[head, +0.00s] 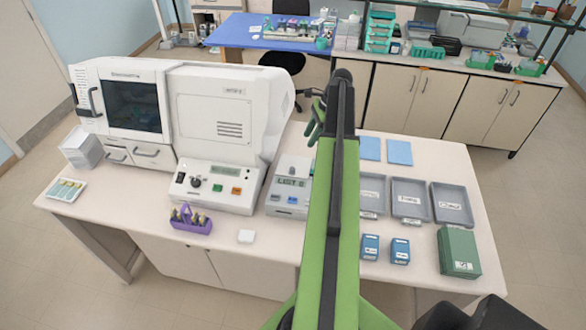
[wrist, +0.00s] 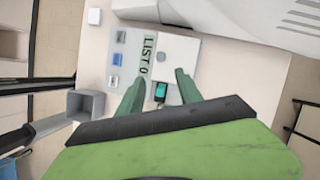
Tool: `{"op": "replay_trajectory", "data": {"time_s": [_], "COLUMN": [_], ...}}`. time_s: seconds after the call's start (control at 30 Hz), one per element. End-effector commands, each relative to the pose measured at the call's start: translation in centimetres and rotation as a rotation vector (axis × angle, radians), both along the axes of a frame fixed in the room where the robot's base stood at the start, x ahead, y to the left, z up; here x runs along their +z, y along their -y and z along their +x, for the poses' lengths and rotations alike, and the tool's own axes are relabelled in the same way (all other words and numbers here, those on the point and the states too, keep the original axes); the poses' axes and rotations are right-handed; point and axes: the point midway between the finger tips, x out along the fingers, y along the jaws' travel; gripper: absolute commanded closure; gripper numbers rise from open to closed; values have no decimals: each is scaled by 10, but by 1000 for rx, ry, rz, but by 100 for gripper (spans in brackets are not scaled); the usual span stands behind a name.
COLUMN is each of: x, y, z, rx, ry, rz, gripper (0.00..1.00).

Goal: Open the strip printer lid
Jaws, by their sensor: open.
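The strip printer (head: 288,187) is a small grey-white device on the near bench, with a display and coloured buttons on its front. My gripper (head: 314,122) is open and empty. In the wrist view its green fingers (wrist: 160,78) straddle a small dark piece with a teal face (wrist: 160,91) at the printer's edge. I cannot tell whether they touch it. My arm hides the printer's right side in the head view.
A large white machine (head: 225,115) stands close to the printer's left. Grey trays (head: 410,198), blue boxes (head: 370,247) and a green box (head: 459,252) occupy the bench's right side.

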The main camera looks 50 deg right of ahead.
Motion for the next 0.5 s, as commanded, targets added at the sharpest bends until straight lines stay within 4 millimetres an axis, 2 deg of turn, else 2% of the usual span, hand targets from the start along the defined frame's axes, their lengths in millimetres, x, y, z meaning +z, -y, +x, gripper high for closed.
{"op": "replay_trajectory", "data": {"time_s": [0.03, 0.5], "x": [-13, -108], "y": [-3, -34], "z": [2, 24], "rx": [1, 3], "ry": [0, 0], "rz": [0, -1], "gripper": [58, 58]}}
